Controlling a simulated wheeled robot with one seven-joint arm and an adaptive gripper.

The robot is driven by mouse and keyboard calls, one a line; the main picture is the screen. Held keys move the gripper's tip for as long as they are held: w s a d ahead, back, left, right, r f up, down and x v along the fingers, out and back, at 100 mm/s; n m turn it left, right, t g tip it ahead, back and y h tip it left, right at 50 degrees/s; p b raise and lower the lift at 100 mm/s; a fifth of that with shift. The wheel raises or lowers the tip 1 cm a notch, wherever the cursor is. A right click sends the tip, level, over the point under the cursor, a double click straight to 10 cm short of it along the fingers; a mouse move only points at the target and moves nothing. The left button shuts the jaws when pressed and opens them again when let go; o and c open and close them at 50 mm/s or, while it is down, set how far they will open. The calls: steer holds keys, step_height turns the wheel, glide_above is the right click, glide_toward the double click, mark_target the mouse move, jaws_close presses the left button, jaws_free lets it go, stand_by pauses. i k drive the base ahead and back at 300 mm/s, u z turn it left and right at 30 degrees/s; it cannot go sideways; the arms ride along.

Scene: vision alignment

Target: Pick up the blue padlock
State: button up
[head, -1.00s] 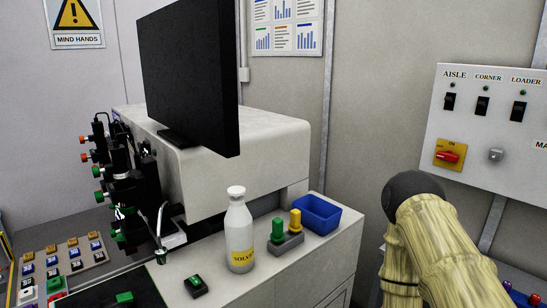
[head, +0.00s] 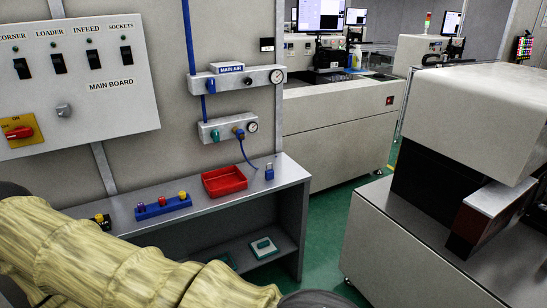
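A small blue item that looks like the blue padlock (head: 269,173) stands on the grey metal bench, near its right end, to the right of a red tray. A lighter loop seems to show at its top, but it is small in the view. A thin blue hose hangs from the wall fitting and ends close beside it; I cannot tell whether they touch. My arm, in a beige sleeve, crosses the lower left, in front of the bench. My gripper is not in view.
The bench (head: 235,201) also holds the red tray (head: 224,181) and a blue rack (head: 162,207) with coloured knobs. A lower shelf carries a teal-and-white item (head: 263,247). A large machine (head: 460,200) stands at the right, with green floor (head: 325,225) between it and the bench.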

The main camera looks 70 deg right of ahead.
mark_target(269, 173)
steer(key=z, duration=2.35)
steer(key=k, duration=0.6)
steer(key=z, duration=0.45)
steer(key=i, duration=1.7)
steer(key=u, duration=0.7)
